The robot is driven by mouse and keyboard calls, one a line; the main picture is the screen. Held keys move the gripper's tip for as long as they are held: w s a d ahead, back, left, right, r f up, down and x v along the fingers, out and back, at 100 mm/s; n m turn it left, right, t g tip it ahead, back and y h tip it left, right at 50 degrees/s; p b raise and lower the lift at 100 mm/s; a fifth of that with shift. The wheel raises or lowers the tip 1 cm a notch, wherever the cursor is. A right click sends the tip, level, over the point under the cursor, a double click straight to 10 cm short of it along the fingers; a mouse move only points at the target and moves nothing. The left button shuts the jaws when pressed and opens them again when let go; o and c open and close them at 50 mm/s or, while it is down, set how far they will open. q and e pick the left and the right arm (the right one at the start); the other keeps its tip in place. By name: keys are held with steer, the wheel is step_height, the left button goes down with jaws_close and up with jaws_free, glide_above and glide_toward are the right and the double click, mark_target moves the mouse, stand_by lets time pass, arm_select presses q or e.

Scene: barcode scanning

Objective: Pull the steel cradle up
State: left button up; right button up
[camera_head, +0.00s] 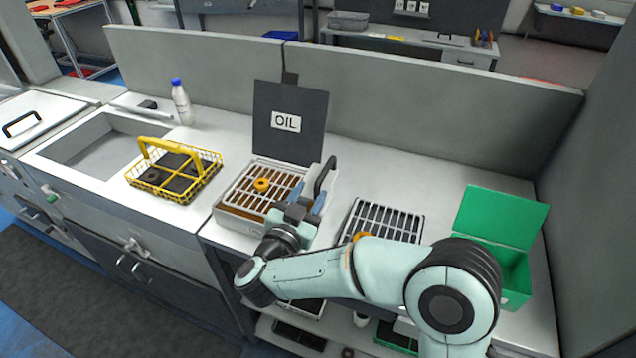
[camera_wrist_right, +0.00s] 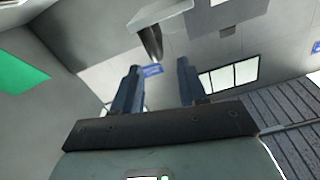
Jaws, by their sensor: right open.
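An oil bath with an upright dark lid marked OIL (camera_head: 290,122) stands on the counter. A slatted rack, which looks like the steel cradle (camera_head: 240,192), lies in its opening with an orange ring on it. A grey and black upright handle (camera_head: 324,178) rises at the bath's right side. My right gripper (camera_head: 307,197) is open just in front of this handle and looks empty. In the right wrist view its blue fingers (camera_wrist_right: 158,88) are apart, and a pale bar with a dark stem (camera_wrist_right: 158,18) shows beyond them. My left gripper is out of view.
A yellow wire basket (camera_head: 201,185) stands left of the bath, beside a sink (camera_head: 92,168) and a white bottle (camera_head: 181,104). Right of the bath are a grey rack (camera_head: 390,217), partly behind my arm, and an open green box (camera_head: 505,215). A partition wall (camera_head: 430,95) runs behind.

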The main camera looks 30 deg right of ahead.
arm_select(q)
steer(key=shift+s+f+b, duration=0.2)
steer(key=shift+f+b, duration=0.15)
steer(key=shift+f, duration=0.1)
arm_select(e)
steer(key=v, duration=0.6)
steer(key=shift+a, duration=0.15)
